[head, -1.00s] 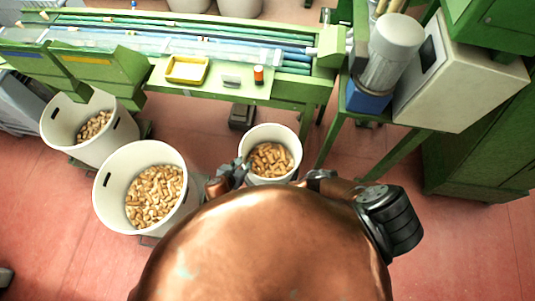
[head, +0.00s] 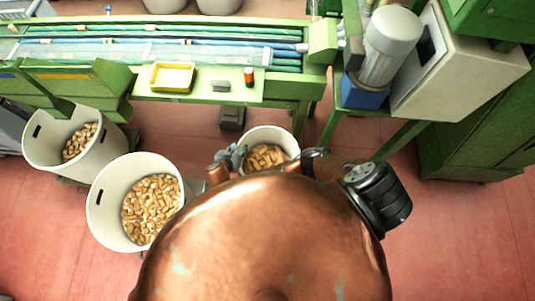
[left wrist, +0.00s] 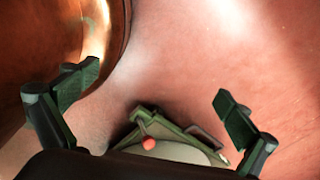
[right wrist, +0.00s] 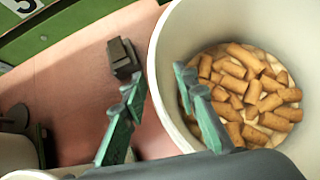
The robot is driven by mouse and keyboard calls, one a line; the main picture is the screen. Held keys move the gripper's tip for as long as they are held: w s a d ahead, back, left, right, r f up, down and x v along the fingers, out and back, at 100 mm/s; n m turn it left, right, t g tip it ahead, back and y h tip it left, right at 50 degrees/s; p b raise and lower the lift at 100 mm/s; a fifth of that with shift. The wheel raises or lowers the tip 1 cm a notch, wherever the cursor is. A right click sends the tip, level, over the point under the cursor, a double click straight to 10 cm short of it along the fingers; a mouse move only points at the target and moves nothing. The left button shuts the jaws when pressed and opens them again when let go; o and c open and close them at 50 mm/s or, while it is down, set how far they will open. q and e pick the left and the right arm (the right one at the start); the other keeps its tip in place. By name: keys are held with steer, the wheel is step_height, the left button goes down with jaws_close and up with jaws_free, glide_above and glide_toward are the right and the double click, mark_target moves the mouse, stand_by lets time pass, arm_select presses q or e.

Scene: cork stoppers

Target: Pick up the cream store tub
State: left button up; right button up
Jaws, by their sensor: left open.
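The cream tub with corks (head: 288,139) stands on the floor in front of the green machine, partly hidden by my copper body. My right gripper (head: 238,152) is at its left rim. In the right wrist view the tub wall (right wrist: 168,110) passes between the fingers of this gripper (right wrist: 160,83), one outside and one over the inside. The fingers are fairly close together, but whether they press on the wall is unclear. My left gripper (left wrist: 156,84) is open and empty above the floor. It is not seen in the head view.
A larger cream tub of corks (head: 103,187) stands to the left, with another cream tub (head: 42,150) behind it. The green machine (head: 215,92) carries a yellow tray (head: 172,64) and an orange cylinder (head: 249,77). A dark pedal (head: 232,118) is on the floor.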

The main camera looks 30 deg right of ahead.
steer(key=shift+w+d+f, duration=0.2)
steer(key=shift+f, duration=0.1)
jaws_close()
arm_select(q)
steer(key=shift+w, duration=0.55)
steer(key=shift+w+d, duration=0.1)
steer(key=shift+w, duration=0.2)
arm_select(e)
steer(key=shift+r, duration=0.1)
